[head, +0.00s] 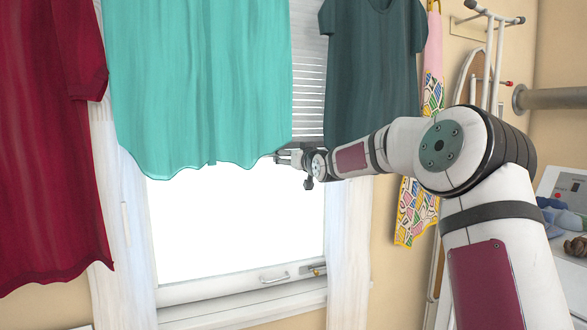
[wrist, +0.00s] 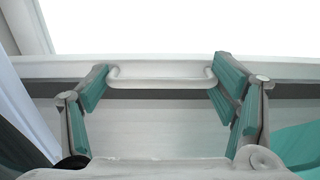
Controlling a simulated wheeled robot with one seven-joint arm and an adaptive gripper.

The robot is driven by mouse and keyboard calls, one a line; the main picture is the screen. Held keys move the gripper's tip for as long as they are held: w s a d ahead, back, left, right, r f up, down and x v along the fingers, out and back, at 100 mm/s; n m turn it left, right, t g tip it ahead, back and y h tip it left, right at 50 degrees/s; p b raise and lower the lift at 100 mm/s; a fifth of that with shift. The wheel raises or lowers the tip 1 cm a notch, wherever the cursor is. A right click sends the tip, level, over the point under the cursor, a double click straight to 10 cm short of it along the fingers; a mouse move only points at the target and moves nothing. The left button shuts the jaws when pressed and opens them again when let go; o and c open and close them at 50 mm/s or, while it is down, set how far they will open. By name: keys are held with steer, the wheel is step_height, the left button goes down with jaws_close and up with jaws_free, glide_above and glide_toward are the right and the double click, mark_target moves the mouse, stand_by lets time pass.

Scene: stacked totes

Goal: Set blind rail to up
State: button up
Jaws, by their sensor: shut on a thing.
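The blind (head: 309,90) hangs in the window between the turquoise garment and the dark green shirt; its slats end about level with my gripper. In the wrist view the pale blind rail (wrist: 290,70) crosses the picture and carries a white bar handle (wrist: 160,82). My gripper (wrist: 160,84) is shut on this handle, with one teal-padded finger at each end of it. In the head view my gripper (head: 284,157) is at the turquoise garment's lower right edge. That garment hides much of the blind; the handle cannot be made out there.
The turquoise garment (head: 200,80) hangs in front of the window, close to my gripper. A red garment (head: 50,140) hangs left and the dark green shirt (head: 368,75) right, above my forearm. White curtains (head: 347,225) flank the bright pane. A window latch (head: 275,277) sits low.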

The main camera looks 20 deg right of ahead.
mark_target(290, 107)
step_height(290, 107, up, 15)
steer(key=p, duration=0.8)
steer(key=shift+f+p, duration=0.1)
steer(key=shift+p, duration=0.2)
steer(key=o, duration=1.5)
steer(key=shift+d+f, duration=0.1)
